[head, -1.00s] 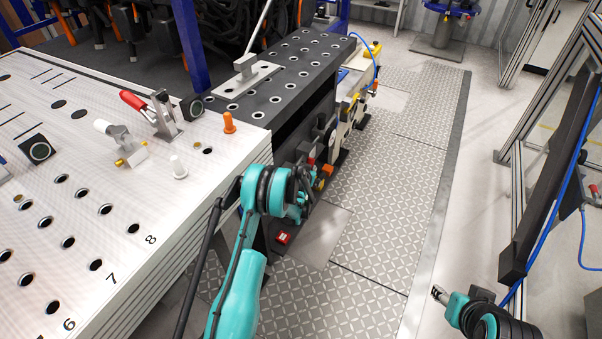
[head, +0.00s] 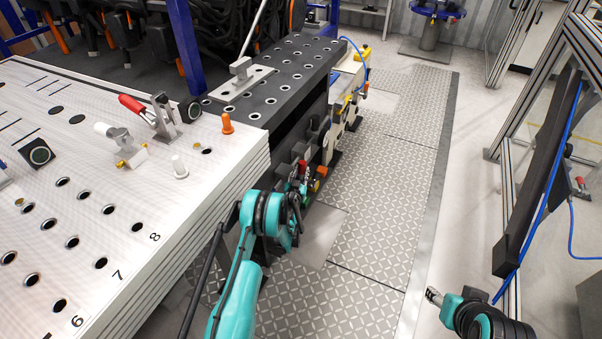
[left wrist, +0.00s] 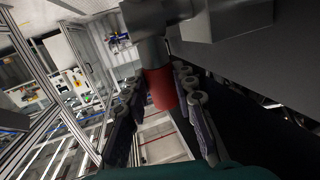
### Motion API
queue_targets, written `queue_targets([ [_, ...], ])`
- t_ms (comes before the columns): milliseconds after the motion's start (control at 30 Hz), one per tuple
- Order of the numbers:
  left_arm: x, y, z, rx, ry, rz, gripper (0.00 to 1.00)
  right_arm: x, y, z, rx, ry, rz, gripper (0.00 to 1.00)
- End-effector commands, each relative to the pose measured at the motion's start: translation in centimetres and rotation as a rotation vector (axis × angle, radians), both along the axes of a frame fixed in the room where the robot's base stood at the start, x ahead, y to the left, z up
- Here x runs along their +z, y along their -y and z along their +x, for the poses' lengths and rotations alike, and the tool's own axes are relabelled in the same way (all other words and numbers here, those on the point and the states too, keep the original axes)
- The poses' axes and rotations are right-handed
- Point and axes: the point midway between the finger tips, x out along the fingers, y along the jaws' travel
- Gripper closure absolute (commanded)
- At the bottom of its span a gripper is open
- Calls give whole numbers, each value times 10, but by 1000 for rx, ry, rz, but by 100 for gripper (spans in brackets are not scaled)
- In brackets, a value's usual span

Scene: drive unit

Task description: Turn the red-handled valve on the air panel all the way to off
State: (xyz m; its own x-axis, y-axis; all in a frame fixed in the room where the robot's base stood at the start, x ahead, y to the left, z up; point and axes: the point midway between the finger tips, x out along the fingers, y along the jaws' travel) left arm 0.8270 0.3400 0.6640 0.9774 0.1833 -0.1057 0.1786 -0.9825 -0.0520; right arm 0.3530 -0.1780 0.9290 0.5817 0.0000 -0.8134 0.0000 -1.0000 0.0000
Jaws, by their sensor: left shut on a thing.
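The red handle (left wrist: 160,88) hangs below a grey valve fitting (left wrist: 152,45) in the left wrist view. My left gripper (left wrist: 163,105) is shut on it, with one finger on each side. In the head view my left gripper (head: 297,200) is low beside the dark bench's side, partly hidden by its own wrist. A small red part (head: 303,168) shows just above it among dark fittings; the panel is mostly hidden. My right gripper (head: 435,296) is at the lower right, away from the bench; its fingers are too small to judge.
A white perforated table (head: 130,260) with clamps fills the left. The dark perforated bench (head: 300,75) adjoins it. An orange knob (head: 321,172) is close to my left gripper. An aluminium frame (head: 508,200) with a blue hose stands at right. The patterned floor (head: 380,200) between is clear.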

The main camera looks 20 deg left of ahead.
Motion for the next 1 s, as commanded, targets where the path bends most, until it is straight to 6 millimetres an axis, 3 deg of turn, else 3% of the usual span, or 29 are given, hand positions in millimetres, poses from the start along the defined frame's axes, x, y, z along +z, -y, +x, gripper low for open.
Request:
queue_targets([
  [233, 0, 0, 0, 1, 1, 2, 100, 0, 0, 0, 0, 0, 0, 52],
  [267, 0, 0, 0, 1, 0, 2, 69, 0, 0, 0, 0, 0, 0, 52],
  [333, 0, 0, 0, 1, 0, 2, 52, 0, 0, 0, 0, 0, 0, 52],
  [700, 5, 0, 0, 0, 0, 1, 52, 0, 0, 0, 0, 0, 0, 52],
  [1000, 58, 0, 0, 0, -1, 1, 52, 0, 0, 0, 0, 0, 0, 52],
])
